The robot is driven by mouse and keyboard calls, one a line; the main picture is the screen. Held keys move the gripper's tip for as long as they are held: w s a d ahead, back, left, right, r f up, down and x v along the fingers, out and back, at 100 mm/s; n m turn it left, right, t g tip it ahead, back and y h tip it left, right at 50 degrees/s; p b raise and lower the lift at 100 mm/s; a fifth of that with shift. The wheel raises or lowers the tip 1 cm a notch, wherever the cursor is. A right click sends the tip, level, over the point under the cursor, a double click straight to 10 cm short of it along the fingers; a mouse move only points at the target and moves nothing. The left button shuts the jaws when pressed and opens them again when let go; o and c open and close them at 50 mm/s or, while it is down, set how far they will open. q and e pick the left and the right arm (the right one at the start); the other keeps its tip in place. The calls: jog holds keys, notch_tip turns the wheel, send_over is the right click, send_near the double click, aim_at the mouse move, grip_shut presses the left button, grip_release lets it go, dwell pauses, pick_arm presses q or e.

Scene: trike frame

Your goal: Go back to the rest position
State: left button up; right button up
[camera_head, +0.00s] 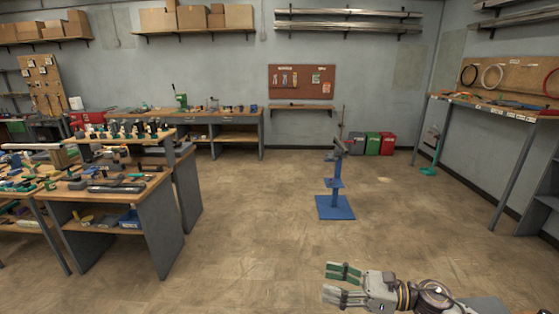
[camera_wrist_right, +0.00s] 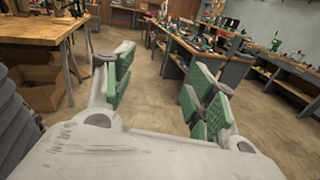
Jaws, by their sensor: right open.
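My right gripper (camera_head: 343,284) shows at the bottom right of the head view, held out over bare floor. In the right wrist view (camera_wrist_right: 158,95) its green-padded fingers stand apart with nothing between them, so it is open and empty. My left gripper is in neither view.
Workbenches with many tools (camera_head: 150,180) stand at the left. A blue stand (camera_head: 336,207) is on the floor ahead, with red and green bins (camera_head: 372,144) behind it. A wall bench (camera_head: 490,103) is at the right. The floor (camera_head: 255,230) in the middle is clear.

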jog(key=w+d+r+m+t+h, duration=0.25)
jog(key=w+m+t+h, duration=0.3)
jog(key=m+t, duration=0.85)
jog(key=d+f+m+g+h, duration=0.25)
jog(key=m+h, duration=0.25)
jog(key=m, duration=0.4)
jog(key=d+f+m+g+h, duration=0.1)
jog(key=d+f+m+h, duration=0.3)
jog(key=m, duration=0.5)
jog(key=s+f+m+g+h, duration=0.1)
jog(key=s+f+m+g, duration=0.6)
jog(key=s, duration=0.4)
jog(key=s+f+m+g+h, duration=0.1)
jog(key=s+f+m+g, duration=0.4)
jog(key=s+f+m, duration=0.5)
jog(key=s+f+n+g, duration=0.2)
jog(key=s+f, duration=0.1)
jog(key=f, duration=2.8)
jog(key=s+d+f, duration=0.2)
jog(key=s+f, duration=0.7)
jog(key=s, duration=0.2)
jog(key=s+d+f, duration=0.2)
jog(key=s+f, duration=0.8)
jog(key=s, duration=0.1)
jog(key=shift+s+f+g, duration=0.2)
jog(key=shift+s+g, duration=0.1)
jog(key=shift+g, duration=0.05)
